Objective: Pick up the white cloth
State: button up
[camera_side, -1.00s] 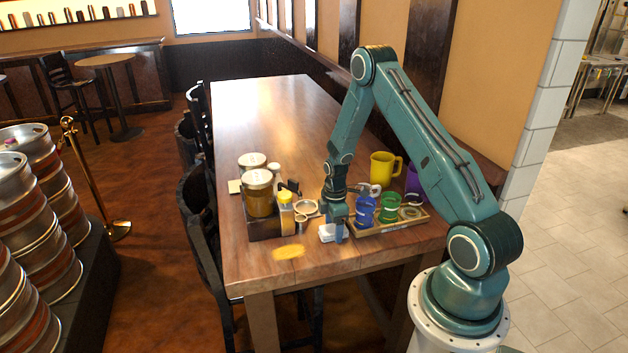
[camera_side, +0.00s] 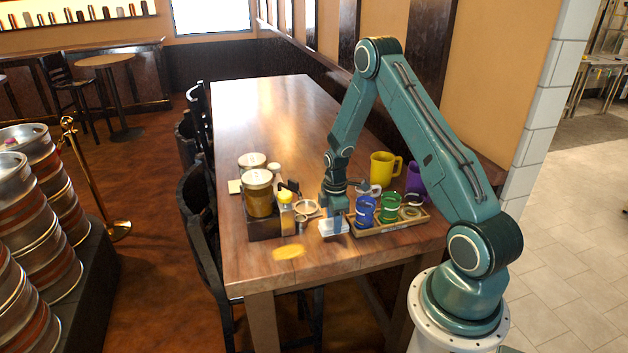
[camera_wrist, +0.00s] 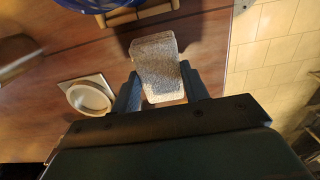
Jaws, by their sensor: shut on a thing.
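The white cloth (camera_side: 332,228) is a small folded pad near the front of the wooden table, left of the wooden tray. My gripper (camera_side: 334,222) is directly over it, pointing down, with its fingers shut on it. In the wrist view, the cloth (camera_wrist: 158,68) sits between the two fingers of my gripper (camera_wrist: 160,92) and sticks out beyond them. I cannot tell whether the cloth still touches the table.
A wooden tray (camera_side: 388,226) with a blue cup (camera_side: 365,210) and a green cup (camera_side: 390,207) stands close on the right. A yellow mug (camera_side: 383,168) is behind. Jars and a yellow-capped bottle (camera_side: 286,213) stand left.

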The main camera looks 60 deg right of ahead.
notch_tip(320, 180, up, 18)
dwell(0.5)
jog(key=shift+f, duration=0.1)
jog(key=o, duration=0.4)
jog(key=c, duration=0.6)
jog(key=shift+f, duration=0.1)
jog(key=w+a+f, duration=0.1)
jog(key=a+f, duration=0.2)
jog(key=f, duration=0.1)
jog(key=w+a+f, duration=0.2)
jog(key=f, duration=0.2)
jog(key=w+a+f, duration=0.1)
jog(key=a+f, duration=0.2)
jog(key=f, duration=0.1)
jog(key=shift+w+a, duration=0.15)
jog(key=shift+a, duration=0.2)
